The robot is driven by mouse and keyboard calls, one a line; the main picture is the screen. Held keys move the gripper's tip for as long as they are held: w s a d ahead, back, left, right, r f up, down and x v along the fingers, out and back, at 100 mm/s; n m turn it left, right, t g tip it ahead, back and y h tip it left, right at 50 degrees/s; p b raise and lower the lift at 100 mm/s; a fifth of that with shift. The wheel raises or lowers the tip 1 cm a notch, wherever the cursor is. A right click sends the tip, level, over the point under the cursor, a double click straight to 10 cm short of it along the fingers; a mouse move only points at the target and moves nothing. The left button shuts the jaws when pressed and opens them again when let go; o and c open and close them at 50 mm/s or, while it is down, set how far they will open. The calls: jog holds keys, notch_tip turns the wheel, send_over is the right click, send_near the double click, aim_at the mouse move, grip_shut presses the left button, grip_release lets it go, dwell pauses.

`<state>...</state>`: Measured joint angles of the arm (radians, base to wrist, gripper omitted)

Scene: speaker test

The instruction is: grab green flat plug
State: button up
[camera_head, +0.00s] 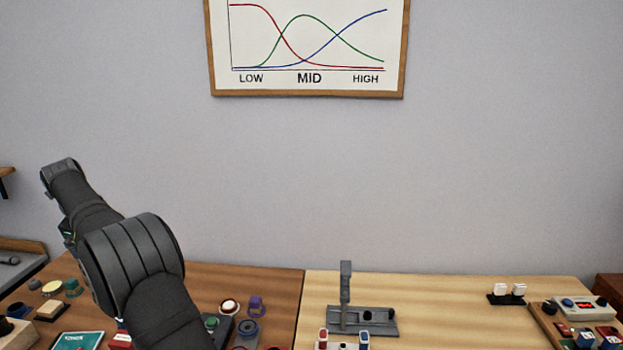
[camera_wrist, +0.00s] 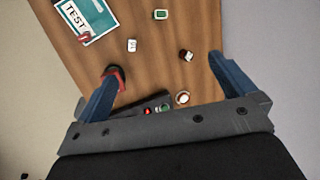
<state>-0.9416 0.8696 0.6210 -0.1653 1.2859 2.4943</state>
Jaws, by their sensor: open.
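My gripper (camera_wrist: 165,66) is open in the wrist view, its two blue fingers spread wide over the brown table, with nothing between the tips. In the head view, a green piece (camera_head: 73,287) stands on the left table, and a green round piece (camera_head: 211,322) sits on a dark box.
A red and black piece (camera_wrist: 117,76) is at the left fingertip. A white piece (camera_wrist: 132,45), a dark red piece (camera_wrist: 186,55) and a white-topped round piece (camera_wrist: 182,98) lie nearby. A teal TEST card (camera_wrist: 88,17) is at upper left. A grey stand (camera_head: 362,320) is on the lighter table.

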jog(key=c, duration=0.8)
jog(key=shift+c, duration=0.2)
